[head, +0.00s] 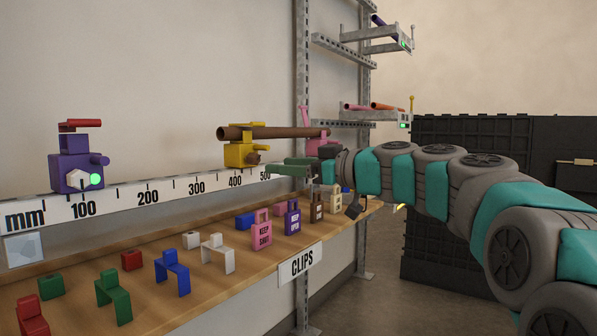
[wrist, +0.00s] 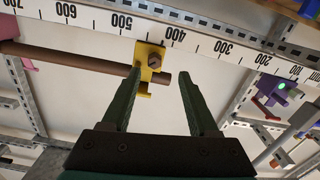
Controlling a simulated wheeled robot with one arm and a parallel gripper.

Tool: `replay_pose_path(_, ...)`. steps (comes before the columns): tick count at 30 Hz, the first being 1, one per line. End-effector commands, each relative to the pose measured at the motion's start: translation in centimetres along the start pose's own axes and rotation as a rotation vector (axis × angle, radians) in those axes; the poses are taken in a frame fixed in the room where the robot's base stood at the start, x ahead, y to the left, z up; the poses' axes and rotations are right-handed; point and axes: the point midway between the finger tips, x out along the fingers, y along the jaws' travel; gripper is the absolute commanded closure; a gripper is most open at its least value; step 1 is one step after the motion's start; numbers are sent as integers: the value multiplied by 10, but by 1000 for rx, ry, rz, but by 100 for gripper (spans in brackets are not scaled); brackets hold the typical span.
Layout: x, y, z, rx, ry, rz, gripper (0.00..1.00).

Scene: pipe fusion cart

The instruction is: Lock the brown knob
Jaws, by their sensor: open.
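The brown knob (head: 253,157) sits on the front of a yellow clamp (head: 237,155) at about the 400 mark of the ruler rail. The clamp carries a long brown pipe (head: 285,134). In the wrist view the knob (wrist: 154,61) and clamp (wrist: 150,50) appear between my finger lines, beyond the tips. My gripper (head: 285,168) is open and empty, right of the knob and apart from it in the head view. A brown padlock (head: 316,208) stands on the wooden shelf among other padlocks; its lettering is too small to read surely.
A purple clamp (head: 75,173) with a red handle and lit green lamp stands near 100. The shelf (head: 200,270) below holds coloured clips, blocks and pink (head: 262,231) and purple (head: 292,219) padlocks. A metal upright (head: 303,60) and rack arms stand behind my gripper.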

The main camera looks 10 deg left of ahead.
Motion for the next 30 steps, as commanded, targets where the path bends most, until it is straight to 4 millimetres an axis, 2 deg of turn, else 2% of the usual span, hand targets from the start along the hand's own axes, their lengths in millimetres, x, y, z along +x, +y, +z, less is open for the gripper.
replay_pose_path(5, 11, 5, -7, -25, 26, 4, 40)
replay_pose_path(18, 72, 4, -8, -22, 23, 2, 40)
replay_pose_path(24, 80, 4, -8, -21, 24, 2, 40)
replay_pose_path(30, 80, 4, -8, -21, 24, 3, 40)
